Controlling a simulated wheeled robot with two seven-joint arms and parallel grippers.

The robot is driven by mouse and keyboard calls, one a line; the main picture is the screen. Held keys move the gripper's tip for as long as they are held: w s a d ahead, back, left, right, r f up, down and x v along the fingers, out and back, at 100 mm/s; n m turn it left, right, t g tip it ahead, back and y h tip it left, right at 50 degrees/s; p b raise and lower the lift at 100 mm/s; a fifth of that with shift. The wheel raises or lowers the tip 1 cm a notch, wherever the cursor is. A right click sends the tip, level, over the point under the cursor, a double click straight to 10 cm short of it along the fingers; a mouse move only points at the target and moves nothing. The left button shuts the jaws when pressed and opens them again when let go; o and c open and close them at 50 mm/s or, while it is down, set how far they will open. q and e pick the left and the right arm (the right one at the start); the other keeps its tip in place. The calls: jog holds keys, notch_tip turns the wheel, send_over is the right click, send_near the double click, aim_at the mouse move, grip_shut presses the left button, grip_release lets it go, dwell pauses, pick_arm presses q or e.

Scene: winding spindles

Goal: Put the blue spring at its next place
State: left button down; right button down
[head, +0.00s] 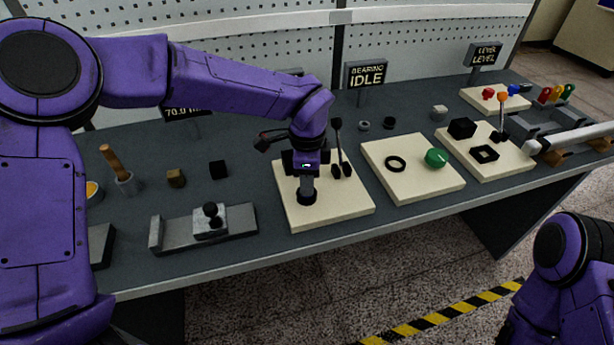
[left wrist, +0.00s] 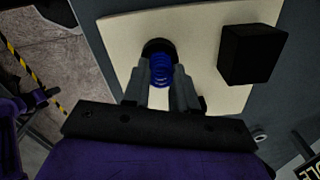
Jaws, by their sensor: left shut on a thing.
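The blue spring (left wrist: 161,70) shows in the left wrist view between the fingers of my left gripper (left wrist: 160,80), which is shut on it. The spring's far end is at a round black holder (left wrist: 158,46) on a cream board (left wrist: 120,40); I cannot tell whether it is inside the holder or just above it. In the head view my left gripper (head: 307,178) points down at the black holder (head: 307,198) on the cream board (head: 340,212), and the spring is hidden there. My right gripper is out of the picture.
A black block (left wrist: 250,53) stands on the same board beside the gripper. Black levers (head: 340,155) rise close to its right in the head view. A second board (head: 420,190) holds a black ring and a green knob. A grey fixture (head: 205,228) lies to the left.

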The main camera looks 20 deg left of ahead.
pick_arm(q)
jog(key=shift+s, duration=0.1)
jog(key=shift+f, duration=0.15)
jog(key=c, duration=0.9)
grip_release()
notch_tip(320, 180, up, 12)
jog(key=shift+r+b, duration=0.25)
jog(key=shift+b, duration=0.25)
